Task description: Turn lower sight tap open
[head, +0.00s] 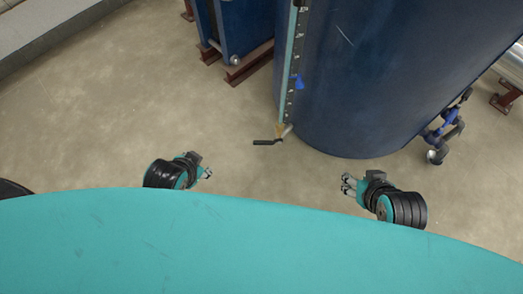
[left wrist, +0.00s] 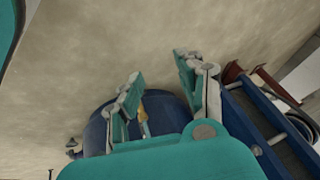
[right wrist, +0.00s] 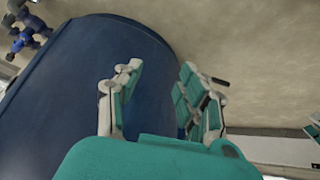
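The lower sight tap (head: 281,138) sits at the foot of the sight glass (head: 291,70) on the blue tank (head: 390,70). Its black lever (head: 266,142) points left, roughly level in the head view. In the right wrist view a dark piece (right wrist: 220,82), possibly the lever, shows behind a finger. My left gripper (head: 207,172) is open and empty, below and left of the tap; its spread fingers show in the left wrist view (left wrist: 160,78). My right gripper (head: 347,185) is open and empty, below and right of the tap; its fingers also show apart in the right wrist view (right wrist: 162,78).
A blue frame on red-brown feet (head: 236,35) stands behind and left of the tap. Blue and grey pipework (head: 443,130) stands right of the tank. A blue pointer (head: 299,82) is on the sight scale. Concrete floor (head: 120,110) is clear to the left.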

